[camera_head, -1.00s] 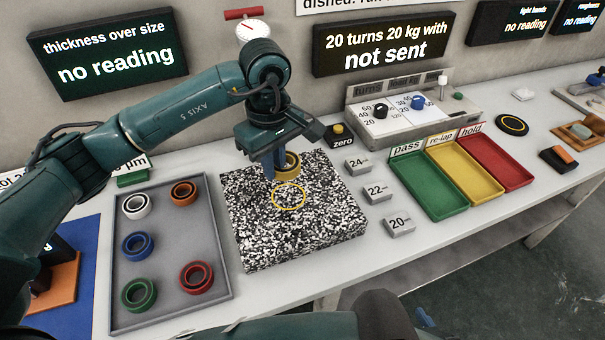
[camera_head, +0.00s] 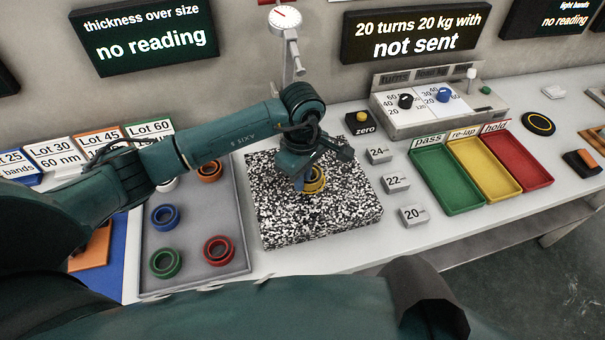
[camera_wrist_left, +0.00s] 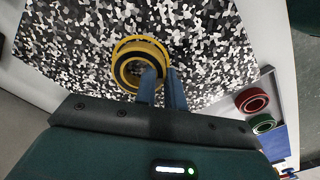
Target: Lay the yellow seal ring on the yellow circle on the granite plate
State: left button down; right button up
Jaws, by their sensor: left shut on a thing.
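The yellow seal ring (camera_head: 316,176), dark inside, is over the speckled granite plate (camera_head: 345,220) and also shows in the left wrist view (camera_wrist_left: 122,64). My left gripper (camera_head: 306,178) points down and is shut on the near wall of the ring, with its fingers (camera_wrist_left: 160,82) one inside and one outside. The ring looks level and very close to the plate; I cannot tell whether it touches. The yellow circle is mostly hidden by the ring and fingers; a thin yellow edge shows just below the ring. My right gripper is not in view.
Left of the plate, a grey tray (camera_head: 205,275) holds several other coloured rings. Small blocks marked 24, 22 and 20 (camera_head: 413,215) stand right of the plate. Beyond them are green, yellow and red trays (camera_head: 450,205). A dial gauge (camera_head: 285,18) stands behind the plate.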

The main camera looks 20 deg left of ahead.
pick_arm(q)
jog(key=shift+f, duration=0.1)
jog(key=shift+f+b, duration=0.15)
jog(key=shift+b, duration=0.15)
jog(key=c, duration=1.5)
grip_release()
notch_tip(320, 180, up, 13)
jog(key=shift+f+b, duration=0.2)
jog(key=shift+b, duration=0.5)
jog(key=shift+f, duration=0.1)
